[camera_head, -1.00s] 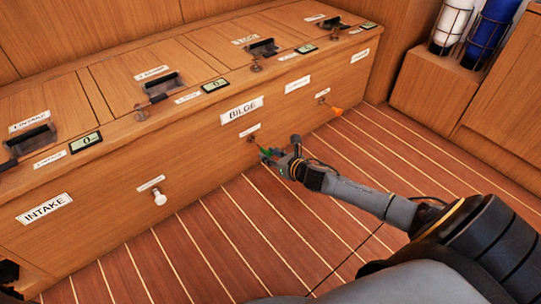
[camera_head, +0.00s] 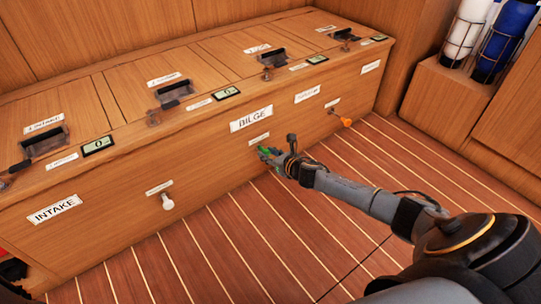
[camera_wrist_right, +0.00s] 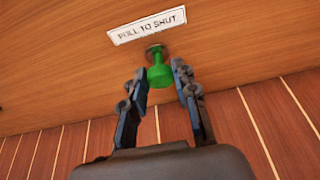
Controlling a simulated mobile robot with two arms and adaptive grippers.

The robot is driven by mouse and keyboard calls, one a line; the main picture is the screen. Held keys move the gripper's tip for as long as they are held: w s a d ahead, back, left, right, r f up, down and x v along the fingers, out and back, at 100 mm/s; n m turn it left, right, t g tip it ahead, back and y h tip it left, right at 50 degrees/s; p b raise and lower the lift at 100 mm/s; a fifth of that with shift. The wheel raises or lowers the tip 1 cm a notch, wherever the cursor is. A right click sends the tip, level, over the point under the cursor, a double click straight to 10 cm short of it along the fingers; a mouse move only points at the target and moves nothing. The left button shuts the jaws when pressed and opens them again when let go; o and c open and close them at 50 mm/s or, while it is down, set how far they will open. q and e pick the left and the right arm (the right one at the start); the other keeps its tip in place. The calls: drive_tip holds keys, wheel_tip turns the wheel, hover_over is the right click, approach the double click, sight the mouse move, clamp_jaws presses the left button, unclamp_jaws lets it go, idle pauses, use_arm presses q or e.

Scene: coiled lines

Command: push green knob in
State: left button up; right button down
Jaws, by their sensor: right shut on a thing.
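The green knob (camera_wrist_right: 160,73) sits at a round fitting on the wooden front panel, close to the panel, under a label reading "PULL TO SHUT". It also shows in the head view (camera_head: 264,150), below the "BILGE" label (camera_head: 251,119). My right gripper (camera_wrist_right: 160,77) is shut on the green knob, with one finger on each side of it. In the head view the right gripper (camera_head: 268,155) hides part of the knob. The left gripper is not in view.
An orange knob (camera_head: 345,122) stands out to the right. Black-handled fittings and small displays line the bench top. The striped floor in front is clear.

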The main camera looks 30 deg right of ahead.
drive_tip(key=c, duration=1.3)
unclamp_jaws()
drive_tip(key=shift+w+r, duration=0.1)
drive_tip(key=shift+w, duration=0.05)
drive_tip(key=shift+o, duration=1.3)
drive_tip(key=shift+w, duration=0.1)
drive_tip(key=shift+s, duration=0.4)
drive_tip(key=a+v, duration=0.1)
drive_tip(key=v, duration=1)
drive_tip(key=shift+d, duration=0.45)
drive_tip(key=shift+s, duration=0.1)
